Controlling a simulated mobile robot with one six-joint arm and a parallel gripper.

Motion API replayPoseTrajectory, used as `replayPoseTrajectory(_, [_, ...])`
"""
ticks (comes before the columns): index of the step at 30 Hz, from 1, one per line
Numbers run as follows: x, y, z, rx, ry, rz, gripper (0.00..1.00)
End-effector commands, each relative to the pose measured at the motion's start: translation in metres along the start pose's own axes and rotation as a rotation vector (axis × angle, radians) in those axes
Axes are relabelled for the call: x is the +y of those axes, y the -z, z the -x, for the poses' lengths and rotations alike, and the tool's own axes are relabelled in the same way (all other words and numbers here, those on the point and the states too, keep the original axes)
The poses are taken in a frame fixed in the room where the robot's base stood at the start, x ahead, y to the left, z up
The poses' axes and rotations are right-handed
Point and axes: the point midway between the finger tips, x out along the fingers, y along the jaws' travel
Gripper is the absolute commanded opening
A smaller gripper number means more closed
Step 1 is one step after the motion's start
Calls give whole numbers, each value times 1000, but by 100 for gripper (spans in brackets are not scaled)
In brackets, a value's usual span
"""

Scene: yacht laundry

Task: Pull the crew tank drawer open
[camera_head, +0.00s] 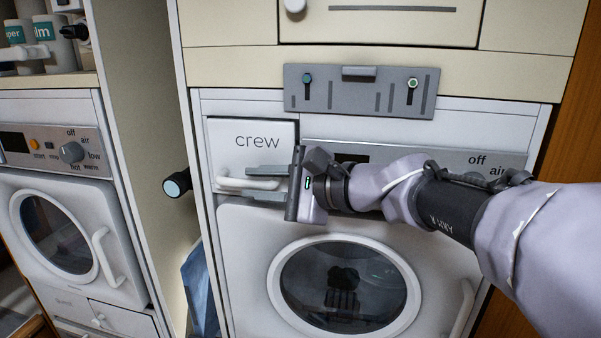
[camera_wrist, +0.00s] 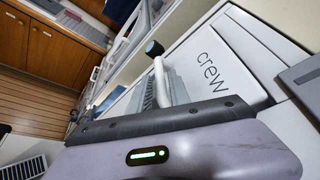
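The crew tank drawer (camera_head: 235,135) has a white front marked "crew" at the upper left of the right-hand machine. It looks about flush with the machine. A white bar handle (camera_head: 228,184) runs along its lower edge. My gripper (camera_head: 250,184) is at the right part of this handle, with one grey finger above the bar and one below, and a gap between them. In the wrist view, the handle (camera_wrist: 160,78) lies between the fingers, and the drawer front (camera_wrist: 235,65) is beside them. Whether the fingers touch the bar is unclear.
The round door (camera_head: 345,285) is below the drawer. A grey panel (camera_head: 358,92) with two slots hangs above. A dark cylinder (camera_head: 176,183) sticks out from the divider on the left. Another machine (camera_head: 60,215) stands further left. Blue cloth (camera_head: 199,290) hangs in the gap.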

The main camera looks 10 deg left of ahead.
Motion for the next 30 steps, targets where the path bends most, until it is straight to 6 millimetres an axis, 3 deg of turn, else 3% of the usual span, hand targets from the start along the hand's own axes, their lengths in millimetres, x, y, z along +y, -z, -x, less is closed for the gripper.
replayPoseTrajectory(3, [0, -2, -21, -2, -3, 1, 23])
replayPoseTrajectory(9, [0, -1, -42, -1, -1, 0, 23])
replayPoseTrajectory(18, [0, 0, -46, 0, 0, 2, 23])
replayPoseTrajectory(19, [0, 0, -46, 0, 0, 2, 21])
replayPoseTrajectory(22, [0, 0, -46, 0, 0, 1, 2])
replayPoseTrajectory(30, [0, 0, -46, 1, -1, 1, 0])
